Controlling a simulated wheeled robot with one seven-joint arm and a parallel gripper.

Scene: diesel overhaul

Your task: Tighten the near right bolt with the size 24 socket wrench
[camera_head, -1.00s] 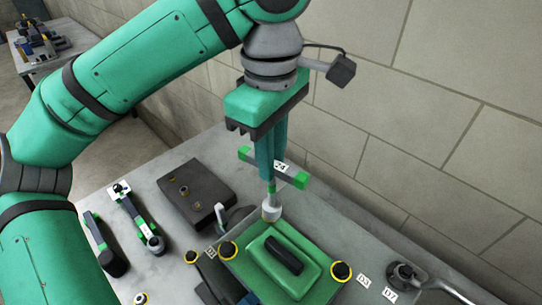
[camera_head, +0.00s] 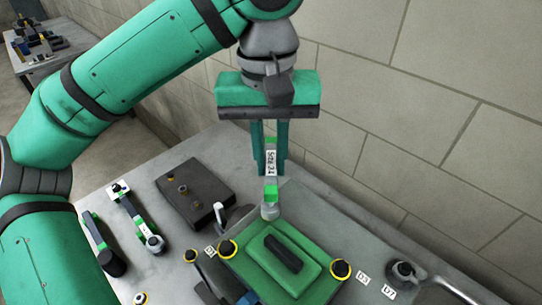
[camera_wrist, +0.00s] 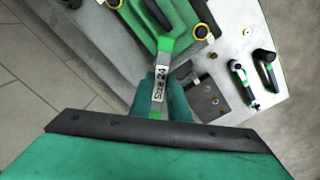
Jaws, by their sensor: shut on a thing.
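My gripper (camera_head: 270,150) is shut on the size 24 socket wrench (camera_head: 271,163), a green and grey bar with a white label. The wrench's round socket end (camera_head: 270,212) points down at the far corner of the green cover (camera_head: 240,262); I cannot tell whether it touches a bolt there. In the wrist view the wrench (camera_wrist: 158,90) lies between the fingers, and a ringed bolt (camera_wrist: 202,31) sits beside the cover (camera_wrist: 140,25).
Two other wrenches lie on the table at the left, one green and grey (camera_head: 135,215), one dark (camera_head: 105,250). A dark block (camera_head: 195,195) with small fittings stands behind them. A metal tool (camera_head: 404,275) lies at the right. A block wall (camera_head: 430,130) rises behind the table.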

